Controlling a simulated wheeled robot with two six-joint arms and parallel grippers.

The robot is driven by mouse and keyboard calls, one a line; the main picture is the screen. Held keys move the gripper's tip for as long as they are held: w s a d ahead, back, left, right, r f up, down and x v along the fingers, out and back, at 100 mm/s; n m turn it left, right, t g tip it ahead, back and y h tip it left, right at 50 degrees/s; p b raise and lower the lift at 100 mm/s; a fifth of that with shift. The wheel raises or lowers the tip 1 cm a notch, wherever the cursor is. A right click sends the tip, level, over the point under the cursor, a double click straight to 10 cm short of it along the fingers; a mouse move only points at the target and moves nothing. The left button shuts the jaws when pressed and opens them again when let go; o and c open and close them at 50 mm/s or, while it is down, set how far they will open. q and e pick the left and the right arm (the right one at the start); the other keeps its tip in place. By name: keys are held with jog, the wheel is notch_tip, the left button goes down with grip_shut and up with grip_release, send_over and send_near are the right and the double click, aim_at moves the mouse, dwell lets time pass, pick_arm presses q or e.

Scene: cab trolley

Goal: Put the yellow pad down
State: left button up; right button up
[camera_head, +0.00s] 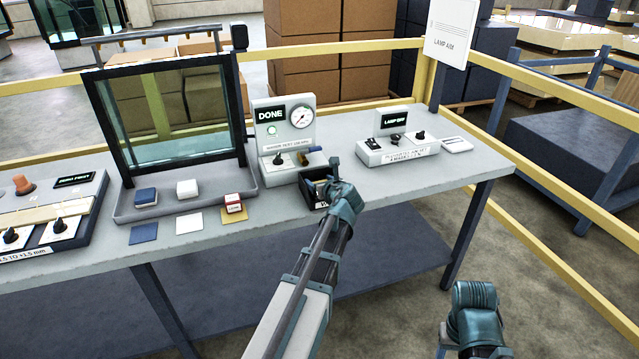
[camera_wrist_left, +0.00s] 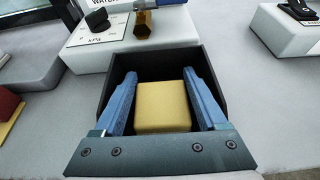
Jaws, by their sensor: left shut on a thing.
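My left gripper (camera_head: 333,176) reaches down at a small black open bin (camera_head: 308,190) on the bench's front part. In the left wrist view, its two blue fingers (camera_wrist_left: 160,88) stand on either side of the yellow pad (camera_wrist_left: 162,108) and are shut on it. The pad is a squarish block with rounded edges. It lies within the outline of the black bin (camera_wrist_left: 119,76); whether it touches the bin floor I cannot tell. In the head view the wrist and gripper largely hide the pad. My right gripper is not visible; only part of that arm shows at the lower right.
Behind the bin stands a gauge box (camera_head: 284,125) reading DONE, with a knob and a brass-tipped handle close by. A framed glass panel (camera_head: 165,110) stands in a grey tray at left. A red-and-white block (camera_head: 234,203) sits on a yellow square. A lamp box (camera_head: 397,150) stands right.

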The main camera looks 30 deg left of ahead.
pick_arm(q)
jog(key=o, duration=1.1)
jog(key=shift+f, duration=0.1)
jog(key=shift+r+p, duration=0.3)
jog(key=p+v, duration=0.4)
jog(key=v, duration=0.8)
jog(key=shift+f, duration=0.15)
